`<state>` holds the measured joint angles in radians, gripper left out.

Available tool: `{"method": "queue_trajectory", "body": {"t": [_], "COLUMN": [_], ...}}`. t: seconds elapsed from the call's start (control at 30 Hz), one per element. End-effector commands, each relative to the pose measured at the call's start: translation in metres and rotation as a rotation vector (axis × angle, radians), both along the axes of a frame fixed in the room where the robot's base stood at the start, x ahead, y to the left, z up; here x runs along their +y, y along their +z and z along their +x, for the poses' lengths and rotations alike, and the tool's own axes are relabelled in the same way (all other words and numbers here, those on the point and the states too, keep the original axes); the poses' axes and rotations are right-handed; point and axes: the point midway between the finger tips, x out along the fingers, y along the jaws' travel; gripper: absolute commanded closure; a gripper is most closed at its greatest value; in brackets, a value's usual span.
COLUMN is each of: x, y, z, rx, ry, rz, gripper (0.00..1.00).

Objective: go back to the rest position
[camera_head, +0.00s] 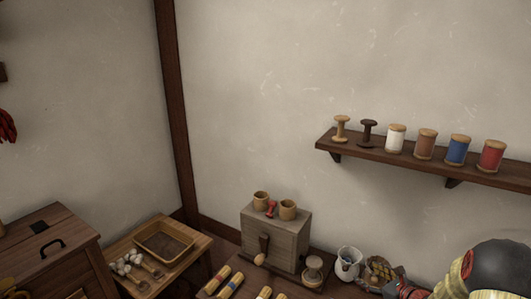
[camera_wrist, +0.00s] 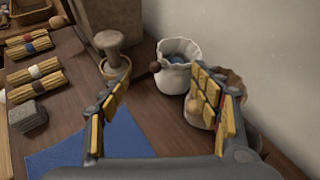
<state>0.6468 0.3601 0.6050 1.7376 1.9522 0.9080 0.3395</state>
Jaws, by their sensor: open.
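My gripper (camera_wrist: 161,82) is open in the wrist view, its two yellow-padded fingers spread wide with nothing held between them. A wooden table top (camera_wrist: 150,107) with a blue cloth (camera_wrist: 108,145) lies beneath and beyond it. A white pouch-like vessel (camera_wrist: 172,77) stands beyond the gap, near the right finger. A round-topped wooden piece (camera_wrist: 109,45) stands just beyond the left finger. In the head view my arm reaches in at the lower right; the fingers are hard to make out there.
A brown vessel (camera_wrist: 227,83) is partly hidden behind the right finger. Banded bundles (camera_wrist: 36,70) and a grey block (camera_wrist: 28,117) lie at the left. In the head view, a wall shelf (camera_head: 400,157) holds several spools, and a grey box (camera_head: 275,240) stands on the table.

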Motion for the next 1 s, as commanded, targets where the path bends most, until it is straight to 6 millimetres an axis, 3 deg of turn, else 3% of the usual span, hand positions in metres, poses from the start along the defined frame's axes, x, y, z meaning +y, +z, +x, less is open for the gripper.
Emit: {"method": "queue_trajectory", "body": {"t": [0.07,0.17,0.3,0.5,0.7,1.0], "x": [0.029,0.064,0.115,0.17,0.189,0.186], "y": [-0.016,-0.013,0.012,0.059,0.103,0.17], "z": [-0.024,-0.058,-0.108,-0.19,-0.266,-0.337], "rx": [0.04,0.061,0.059,0.022,-0.015,-0.051], "ry": [0.132,0.34,0.667,1.146,1.564,1.95], "rz": [-0.058,-0.171,-0.361,-0.686,-1.038,-1.567], "gripper": [0.37,0.37,0.37,0.37,0.37,0.37]}}
